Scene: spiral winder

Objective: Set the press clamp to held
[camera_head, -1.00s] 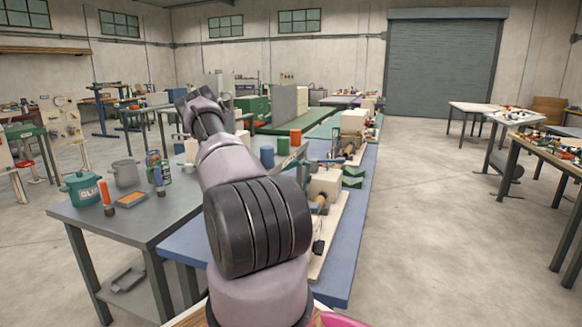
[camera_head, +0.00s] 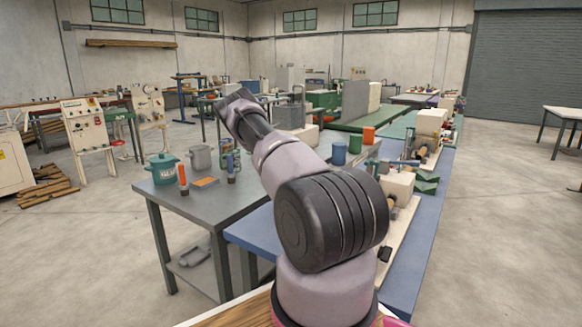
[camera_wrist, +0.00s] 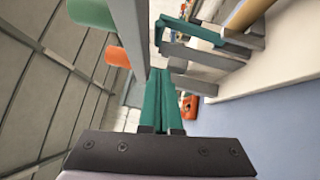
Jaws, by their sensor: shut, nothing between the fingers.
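My gripper (camera_wrist: 165,75) shows in the wrist view as two teal fingers, side by side and closed on nothing. Their tips are close to a grey upright bar (camera_wrist: 130,35) and a small frame with a teal bar (camera_wrist: 182,28) and grey arms; contact cannot be told. I cannot surely tell which part is the press clamp or how it is set. In the head view, the winder (camera_head: 398,187) with its cream block stands on a pale board on the blue table. My arm covers part of that table, and I cannot make out the gripper's fingers there.
An orange canister (camera_head: 368,135) and a blue canister (camera_head: 339,154) stand behind the winder. Green blocks (camera_head: 427,183) lie at its right. A grey table (camera_head: 205,203) at left carries a teal pot (camera_head: 162,168) and a grey pot (camera_head: 199,157).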

